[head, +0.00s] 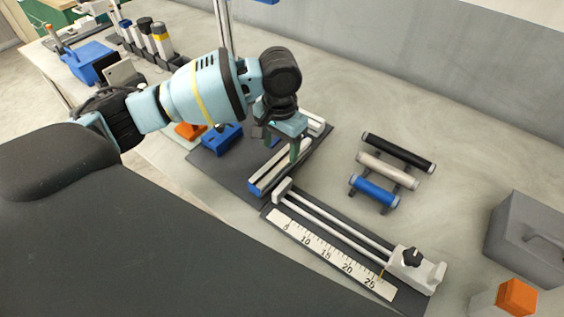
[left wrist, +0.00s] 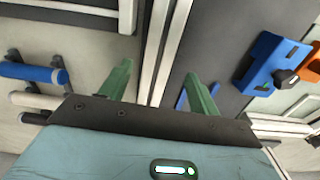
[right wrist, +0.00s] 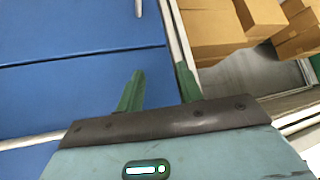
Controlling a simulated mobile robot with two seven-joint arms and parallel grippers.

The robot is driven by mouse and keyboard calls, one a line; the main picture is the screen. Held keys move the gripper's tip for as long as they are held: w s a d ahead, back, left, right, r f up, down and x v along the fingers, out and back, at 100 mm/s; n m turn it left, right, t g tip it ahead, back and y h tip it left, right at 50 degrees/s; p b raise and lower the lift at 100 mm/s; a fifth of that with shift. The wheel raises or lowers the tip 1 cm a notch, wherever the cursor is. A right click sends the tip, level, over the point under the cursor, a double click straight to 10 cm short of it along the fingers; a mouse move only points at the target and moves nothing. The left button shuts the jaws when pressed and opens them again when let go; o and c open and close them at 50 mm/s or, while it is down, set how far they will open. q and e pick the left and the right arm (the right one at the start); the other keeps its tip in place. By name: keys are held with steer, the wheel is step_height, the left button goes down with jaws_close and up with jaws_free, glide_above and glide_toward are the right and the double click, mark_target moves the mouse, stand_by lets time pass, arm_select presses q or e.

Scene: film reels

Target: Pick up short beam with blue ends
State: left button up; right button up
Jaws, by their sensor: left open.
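The short beam with blue ends (head: 268,176) is a pale grooved bar lying on a dark mat. Its near blue end (head: 255,189) shows in the head view; its far part is partly behind my gripper. My left gripper (head: 296,153) is directly over the beam, pointing down. In the left wrist view the left fingers (left wrist: 157,74) are apart, with the pale beam (left wrist: 158,48) running between them. Whether the fingertips reach below the beam's top cannot be told. My right gripper (right wrist: 160,78) has its fingers apart and empty, away from the bench.
A ruler fixture (head: 330,256) with rails lies just in front of the beam. Black, white and blue rollers (head: 375,190) lie to the right. A blue block (head: 223,138) is left of the gripper. A grey box (head: 527,240) stands far right. The right wrist view shows blue cabinets (right wrist: 70,85) and cartons (right wrist: 215,30).

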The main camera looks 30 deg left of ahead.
mark_target(281, 158)
arm_select(q)
step_height(281, 158, down, 5)
steer(key=shift+d+r, duration=0.1)
steer(key=shift+d, duration=0.05)
steer(key=shift+w, duration=0.1)
steer(key=c, duration=1.3)
